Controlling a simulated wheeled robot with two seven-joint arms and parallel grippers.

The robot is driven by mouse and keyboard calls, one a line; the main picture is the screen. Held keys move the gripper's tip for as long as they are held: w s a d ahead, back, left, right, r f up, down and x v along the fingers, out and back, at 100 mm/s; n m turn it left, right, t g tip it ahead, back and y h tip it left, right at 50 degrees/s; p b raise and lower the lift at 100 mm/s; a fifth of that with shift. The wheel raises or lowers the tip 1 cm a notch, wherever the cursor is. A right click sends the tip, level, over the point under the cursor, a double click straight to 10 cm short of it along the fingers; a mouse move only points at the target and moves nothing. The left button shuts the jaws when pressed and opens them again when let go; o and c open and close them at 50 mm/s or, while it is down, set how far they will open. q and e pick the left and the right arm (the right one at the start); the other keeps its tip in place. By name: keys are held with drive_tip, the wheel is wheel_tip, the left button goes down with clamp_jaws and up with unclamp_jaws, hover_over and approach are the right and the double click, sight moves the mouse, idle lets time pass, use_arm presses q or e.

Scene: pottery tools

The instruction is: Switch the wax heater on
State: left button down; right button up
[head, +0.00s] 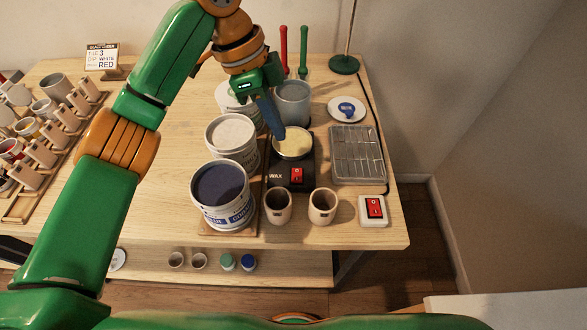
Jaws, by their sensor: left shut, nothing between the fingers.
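The wax heater (278,178) is a dark box marked WAX on the wooden table, right of the large tubs. A round pan of pale yellow wax (296,146) sits on top of it. Its red rocker switch (297,176) is on the near face; I cannot tell its position. My left gripper (279,134) reaches down from above, shut and empty, with its tips at the far left rim of the wax pan. The tips are beyond the switch and apart from it; I cannot tell whether they touch the pan. My right gripper is not in view.
Glaze tubs (221,195) stand close on the left, and a grey pot (292,102) behind. Two small cups (323,206) stand in front of the heater. A white box with another red switch (374,208) is at the right front, near a metal tray (357,154).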

use_arm(q)
approach(298, 179)
drive_tip(key=p+x, duration=0.1)
drive_tip(key=x, duration=0.1)
drive_tip(key=p+x, duration=0.1)
drive_tip(key=x, duration=0.2)
drive_tip(key=shift+s+d+f, duration=0.1)
drive_tip(key=shift+d+f, duration=0.1)
drive_tip(key=shift+d, duration=0.1)
drive_tip(key=shift+f, duration=0.5)
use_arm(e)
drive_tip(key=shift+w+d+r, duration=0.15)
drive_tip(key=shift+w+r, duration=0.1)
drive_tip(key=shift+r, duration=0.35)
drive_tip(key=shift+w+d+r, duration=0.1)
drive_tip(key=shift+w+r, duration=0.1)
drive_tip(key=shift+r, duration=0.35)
